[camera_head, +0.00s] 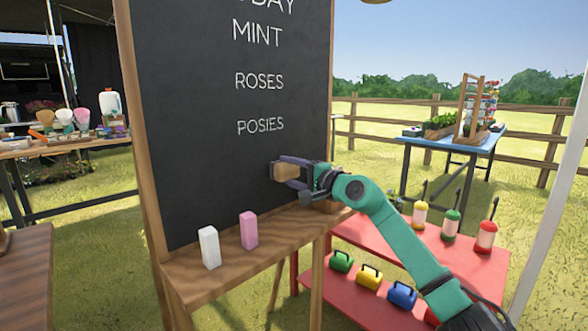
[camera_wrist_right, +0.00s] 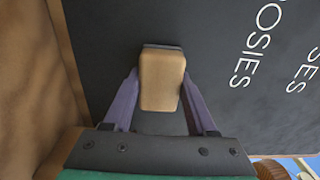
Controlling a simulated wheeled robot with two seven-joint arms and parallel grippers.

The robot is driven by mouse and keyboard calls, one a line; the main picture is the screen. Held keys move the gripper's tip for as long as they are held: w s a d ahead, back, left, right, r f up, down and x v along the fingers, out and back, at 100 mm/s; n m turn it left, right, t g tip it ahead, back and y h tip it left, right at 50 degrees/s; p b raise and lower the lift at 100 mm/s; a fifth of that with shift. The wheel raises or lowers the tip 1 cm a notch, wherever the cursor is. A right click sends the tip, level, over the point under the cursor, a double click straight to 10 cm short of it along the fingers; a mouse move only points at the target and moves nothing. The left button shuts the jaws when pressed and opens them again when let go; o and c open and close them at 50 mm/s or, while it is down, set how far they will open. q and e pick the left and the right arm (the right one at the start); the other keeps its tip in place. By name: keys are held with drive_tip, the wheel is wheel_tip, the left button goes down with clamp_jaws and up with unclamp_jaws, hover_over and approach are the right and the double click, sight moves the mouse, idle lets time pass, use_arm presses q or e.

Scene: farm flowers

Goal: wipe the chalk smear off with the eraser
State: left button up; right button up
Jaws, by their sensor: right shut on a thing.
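The eraser (camera_head: 287,172), a tan block with a dark edge, is held between the fingers of my right gripper (camera_head: 284,171). In the head view it is at the lower right of the chalkboard (camera_head: 200,120), below the word POSIES. The right wrist view shows the eraser (camera_wrist_right: 162,80) between the purple fingers, with its dark side toward the board. I cannot tell if it touches the board. No chalk smear can be made out on the visible board; the gripper and eraser cover part of it. My left gripper is not in view.
A white block (camera_head: 209,247) and a pink block (camera_head: 248,230) stand on the wooden ledge (camera_head: 230,265) under the board. A red two-level stand (camera_head: 375,300) with bottles and small coloured cans is at the lower right. The board's wooden frame (camera_head: 332,90) borders it.

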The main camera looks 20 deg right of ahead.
sight(246, 177)
drive_tip(key=a+p, duration=0.1)
drive_tip(key=s+a, duration=0.1)
drive_tip(key=shift+a+r+p, duration=0.2)
drive_tip(key=shift+a+p, duration=0.1)
drive_tip(key=shift+p, duration=0.05)
drive_tip(key=shift+s+a+f, duration=0.15)
drive_tip(key=shift+a, duration=0.25)
drive_tip(key=shift+a+p, duration=0.15)
drive_tip(key=shift+p, duration=0.25)
drive_tip(key=a+p, duration=0.1)
drive_tip(key=s+a+p, duration=0.1)
drive_tip(key=shift+s+a+p, duration=0.1)
drive_tip(key=shift+a+p, duration=0.2)
drive_tip(key=shift+s+a, duration=0.1)
drive_tip(key=shift+a, duration=0.2)
drive_tip(key=shift+s+a+p, duration=0.25)
drive_tip(key=shift+a+p, duration=0.2)
drive_tip(key=shift+a, duration=0.15)
drive_tip(key=shift+s+a+p, duration=0.2)
drive_tip(key=shift+a+p, duration=0.25)
drive_tip(key=shift+a, duration=0.1)
drive_tip(key=shift+s+a, duration=0.15)
drive_tip(key=shift+a, duration=0.2)
